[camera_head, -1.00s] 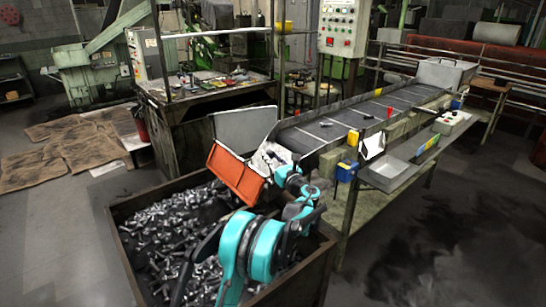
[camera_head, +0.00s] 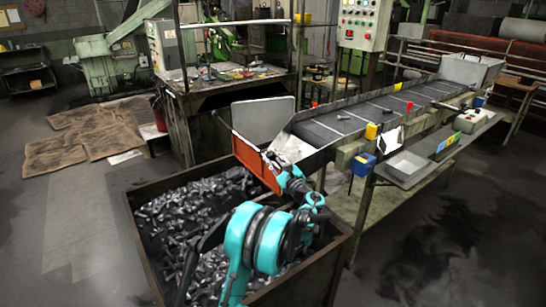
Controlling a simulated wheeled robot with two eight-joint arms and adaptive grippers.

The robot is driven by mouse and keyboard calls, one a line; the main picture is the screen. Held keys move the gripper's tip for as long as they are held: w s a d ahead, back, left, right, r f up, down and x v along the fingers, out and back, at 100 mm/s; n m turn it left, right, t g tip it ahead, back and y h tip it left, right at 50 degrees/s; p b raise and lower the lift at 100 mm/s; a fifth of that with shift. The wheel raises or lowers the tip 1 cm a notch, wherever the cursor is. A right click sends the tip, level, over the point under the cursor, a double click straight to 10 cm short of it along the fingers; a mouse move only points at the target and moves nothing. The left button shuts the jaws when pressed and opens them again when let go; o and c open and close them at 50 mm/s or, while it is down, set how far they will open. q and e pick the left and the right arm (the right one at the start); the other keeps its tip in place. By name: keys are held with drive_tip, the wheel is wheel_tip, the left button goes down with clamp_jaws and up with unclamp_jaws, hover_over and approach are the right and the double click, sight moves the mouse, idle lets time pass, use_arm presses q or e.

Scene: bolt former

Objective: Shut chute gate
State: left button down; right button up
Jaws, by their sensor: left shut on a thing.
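The chute gate is the orange-red plate (camera_head: 252,160) at the lower end of the conveyor chute (camera_head: 291,150). It stands steeply tilted across the chute mouth, above the bin. My left gripper (camera_head: 279,170) is at the plate's right edge and is shut on it. The fingertips are small and partly hidden by my teal arm. My right gripper does not show.
A metal bin (camera_head: 137,234) full of loose bolts lies below the gate. The conveyor (camera_head: 370,110) runs to the back right. A grey side panel (camera_head: 263,118) stands behind the gate. A blue box (camera_head: 363,165) and a grey tray (camera_head: 407,167) sit to the right.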

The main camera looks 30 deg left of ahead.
use_arm(q)
drive_tip(key=shift+s+f, duration=0.1)
drive_tip(key=shift+f, duration=0.15)
drive_tip(key=c, duration=1.3)
unclamp_jaws()
drive_tip(key=shift+r, duration=0.1)
drive_tip(key=v, duration=1.2)
drive_tip(key=shift+s, duration=0.1)
